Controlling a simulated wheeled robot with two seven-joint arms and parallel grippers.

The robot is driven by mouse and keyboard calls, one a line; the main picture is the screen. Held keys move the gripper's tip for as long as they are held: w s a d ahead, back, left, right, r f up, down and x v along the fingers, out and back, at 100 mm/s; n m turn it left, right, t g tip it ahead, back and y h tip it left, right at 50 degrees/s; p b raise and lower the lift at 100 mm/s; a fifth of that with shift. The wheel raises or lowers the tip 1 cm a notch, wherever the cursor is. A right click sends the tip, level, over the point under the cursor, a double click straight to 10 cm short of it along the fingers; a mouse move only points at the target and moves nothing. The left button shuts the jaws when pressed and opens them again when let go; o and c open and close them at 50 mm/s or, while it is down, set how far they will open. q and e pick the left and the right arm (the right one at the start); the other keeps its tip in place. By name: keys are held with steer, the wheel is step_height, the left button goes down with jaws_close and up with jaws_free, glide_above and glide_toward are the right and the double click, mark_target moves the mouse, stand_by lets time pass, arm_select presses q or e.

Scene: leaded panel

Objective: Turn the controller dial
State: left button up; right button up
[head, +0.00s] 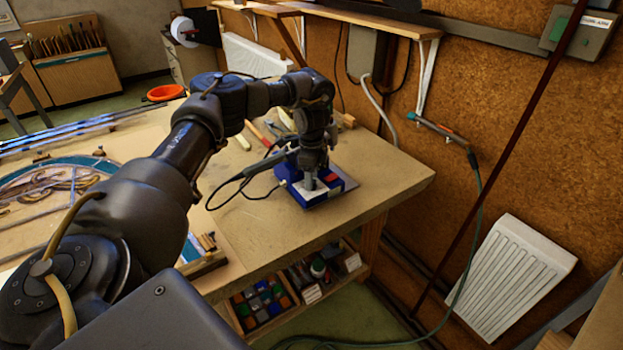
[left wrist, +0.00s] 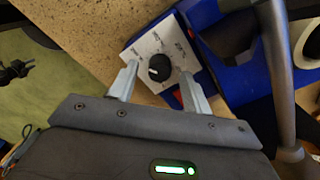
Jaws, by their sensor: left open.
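The controller is a blue box (head: 325,193) near the right end of the workbench, with a white label plate on it. In the left wrist view the round black dial (left wrist: 159,68) sits on the white plate (left wrist: 147,46) of the blue controller (left wrist: 199,41). My left gripper (head: 310,186) points down over the controller in the head view. In the left wrist view its two grey fingers (left wrist: 160,80) are open, one on each side of the dial. I cannot tell whether they touch it. My right gripper is not in view.
A soldering iron and its cord (head: 240,177) stand beside the controller. The wooden workbench (head: 270,237) holds a leaded panel (head: 60,185) at left. Hand tools lie behind my arm. A shelf with coloured glass (head: 262,302) is below. The bench's front right corner is clear.

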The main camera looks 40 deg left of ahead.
arm_select(q)
steer(key=shift+f, duration=0.55)
steer(key=c, duration=1)
steer(key=shift+r, duration=0.1)
